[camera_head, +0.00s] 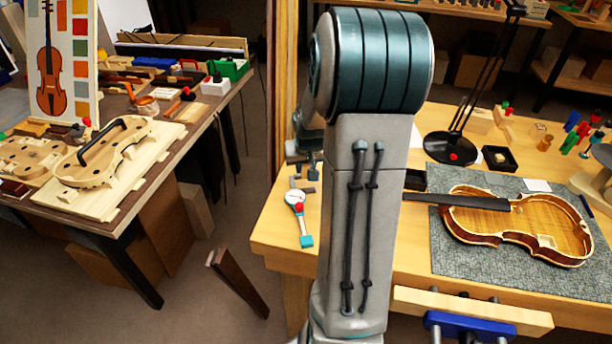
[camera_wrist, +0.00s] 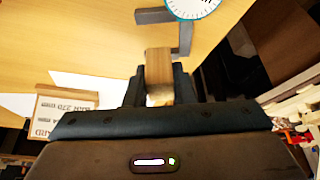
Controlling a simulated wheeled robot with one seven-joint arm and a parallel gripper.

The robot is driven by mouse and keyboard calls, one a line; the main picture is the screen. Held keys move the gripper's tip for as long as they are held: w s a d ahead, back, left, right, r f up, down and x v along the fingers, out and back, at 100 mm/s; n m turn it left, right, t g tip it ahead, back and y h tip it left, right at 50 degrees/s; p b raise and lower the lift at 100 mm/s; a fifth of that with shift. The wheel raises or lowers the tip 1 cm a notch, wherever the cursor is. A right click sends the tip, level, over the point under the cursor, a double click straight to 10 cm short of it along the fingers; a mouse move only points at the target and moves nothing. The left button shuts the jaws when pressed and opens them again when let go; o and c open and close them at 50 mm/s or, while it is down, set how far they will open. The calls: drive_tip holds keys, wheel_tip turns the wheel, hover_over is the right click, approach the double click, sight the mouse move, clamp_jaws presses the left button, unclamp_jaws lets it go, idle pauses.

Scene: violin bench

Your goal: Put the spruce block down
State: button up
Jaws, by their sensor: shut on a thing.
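The spruce block (camera_wrist: 158,67) is a small light-brown wooden piece, seen in the wrist view between the two dark fingers. My gripper (camera_wrist: 160,88) is shut on it, and one end of the block sticks out past the fingers. Behind it lies the pale wooden bench top (camera_wrist: 85,35), which also shows in the head view (camera_head: 275,225). I cannot tell whether the block touches the bench or hangs above it. In the head view my own arm hides the gripper and the block.
By the block are a grey angled piece (camera_wrist: 182,38) and a round dial (camera_wrist: 192,6). A labelled box (camera_wrist: 62,110) stands at left. On the bench, the open violin body (camera_head: 530,225) lies on a grey mat (camera_head: 455,258), near a lamp base (camera_head: 450,148) and blue vise (camera_head: 470,325).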

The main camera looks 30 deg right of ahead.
sight(305, 176)
drive_tip(key=shift+f, duration=1.9)
drive_tip(key=shift+f+b, duration=0.2)
drive_tip(key=shift+b, duration=0.1)
drive_tip(key=o, duration=1)
drive_tip(key=shift+d, duration=0.1)
drive_tip(key=shift+c, duration=0.2)
drive_tip(key=shift+r, duration=0.1)
drive_tip(key=shift+r, duration=0.1)
